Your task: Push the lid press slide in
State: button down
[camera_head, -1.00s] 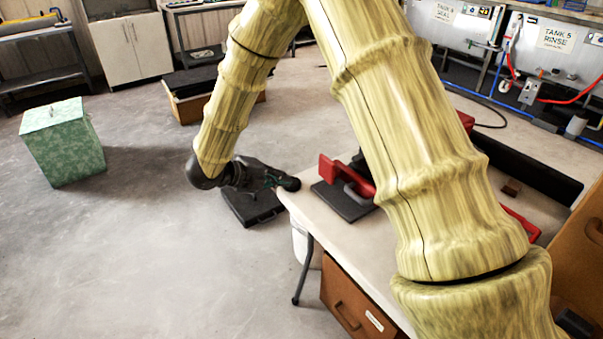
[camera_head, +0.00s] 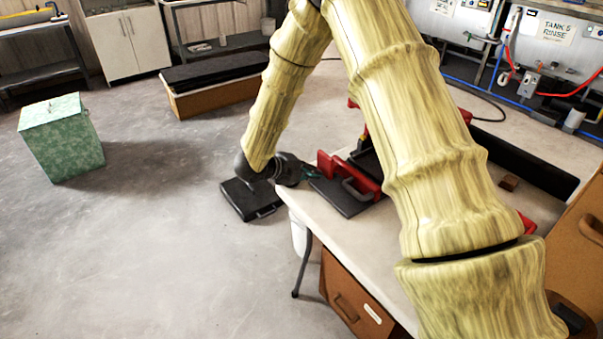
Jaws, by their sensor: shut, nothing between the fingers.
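The lid press stands on the white-topped table, with red uprights (camera_head: 366,177) and a dark flat slide plate (camera_head: 340,198) carrying a grey bar handle. The plate sticks out of the press towards the table's near left edge. My gripper (camera_head: 314,173) is shut and empty, at the left end of the press beside the plate and the nearer red part. I cannot tell whether it touches them. My arm hides much of the press's right side.
The white-topped table (camera_head: 330,229) has a brown drawer (camera_head: 350,303) below. A small brown block (camera_head: 508,183) and a long black bar (camera_head: 525,165) are at its right. A black case (camera_head: 250,200) lies on the floor left of the table.

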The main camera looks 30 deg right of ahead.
aim_at(340, 158)
jog(key=shift+d, duration=0.35)
jog(key=d, duration=0.7)
jog(key=w+d, duration=0.1)
jog(key=d, duration=0.3)
jog(key=shift+d, duration=0.45)
jog(key=shift+a, duration=0.1)
jog(key=shift+a, duration=0.3)
jog(key=a, duration=0.4)
jog(key=shift+s+a+r, duration=0.1)
jog(key=shift+a+r, duration=0.15)
jog(key=shift+r, duration=0.05)
jog(key=b+v, duration=0.1)
jog(key=v, duration=0.8)
